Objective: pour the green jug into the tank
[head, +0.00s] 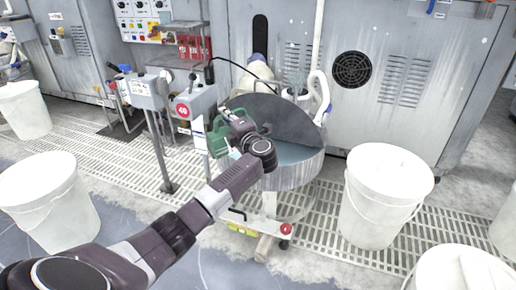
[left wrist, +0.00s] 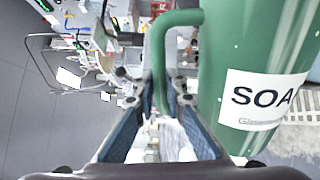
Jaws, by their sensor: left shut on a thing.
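The green jug (head: 217,141) is beside the left edge of the tank, mostly hidden behind my left gripper (head: 234,127). In the left wrist view, the jug (left wrist: 245,45) fills the right side, with a white label reading "SOA", cut off at the frame edge. My left gripper (left wrist: 156,88) is shut on the jug's handle (left wrist: 159,60). The tank (head: 295,172) is a round grey metal drum. A dark half lid (head: 275,117) stands up at its back and the front part looks open. I cannot tell how far the jug is tilted. My right gripper is not in view.
A grey control box with a red "40" sign (head: 183,111) stands on a post left of the jug. Grey machine cabinets (head: 440,60) close off the back.

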